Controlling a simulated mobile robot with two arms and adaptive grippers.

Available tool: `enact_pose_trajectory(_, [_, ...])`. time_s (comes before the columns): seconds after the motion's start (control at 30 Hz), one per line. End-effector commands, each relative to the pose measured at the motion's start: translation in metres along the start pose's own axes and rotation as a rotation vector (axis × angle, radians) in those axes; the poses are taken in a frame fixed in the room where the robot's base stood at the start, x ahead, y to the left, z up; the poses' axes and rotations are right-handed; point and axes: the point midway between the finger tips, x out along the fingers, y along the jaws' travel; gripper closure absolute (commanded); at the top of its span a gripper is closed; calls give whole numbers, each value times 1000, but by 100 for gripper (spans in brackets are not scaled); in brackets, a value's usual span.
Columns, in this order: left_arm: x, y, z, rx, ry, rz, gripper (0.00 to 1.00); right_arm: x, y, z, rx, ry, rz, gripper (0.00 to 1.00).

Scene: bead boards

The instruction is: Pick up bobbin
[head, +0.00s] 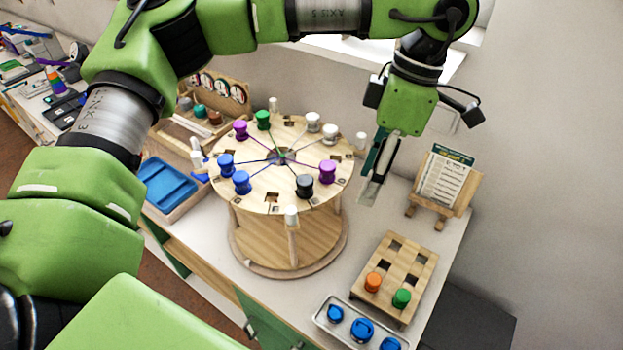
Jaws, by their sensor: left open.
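A round wooden stand (273,201) on the table carries several upright bobbins around its top. Among them are a purple bobbin (327,172) at the right, a black bobbin (304,186) at the front, a blue bobbin (241,182) at the front left, a green bobbin (263,120) at the back and a white bobbin (330,133) at the back right. Threads run from them to the middle. My left gripper (371,190) points down just right of the stand, open and apart from the bobbins. Its fingers show nearly edge-on, with nothing seen between them. My right gripper is out of view.
A card on an easel (446,180) stands right. A blue tray (165,186) lies left.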

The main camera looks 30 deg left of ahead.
Motion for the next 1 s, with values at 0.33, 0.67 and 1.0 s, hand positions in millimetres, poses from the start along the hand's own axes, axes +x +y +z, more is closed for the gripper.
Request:
enact_pose_trajectory(0.33, [-27,29,-80,-127,210,109,58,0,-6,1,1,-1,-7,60])
enact_pose_trajectory(0.67, [31,34,-91,-126,207,109,58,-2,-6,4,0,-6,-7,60])
enact_pose_trajectory(1.0, [56,38,-95,-126,209,108,58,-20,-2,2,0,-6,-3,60])
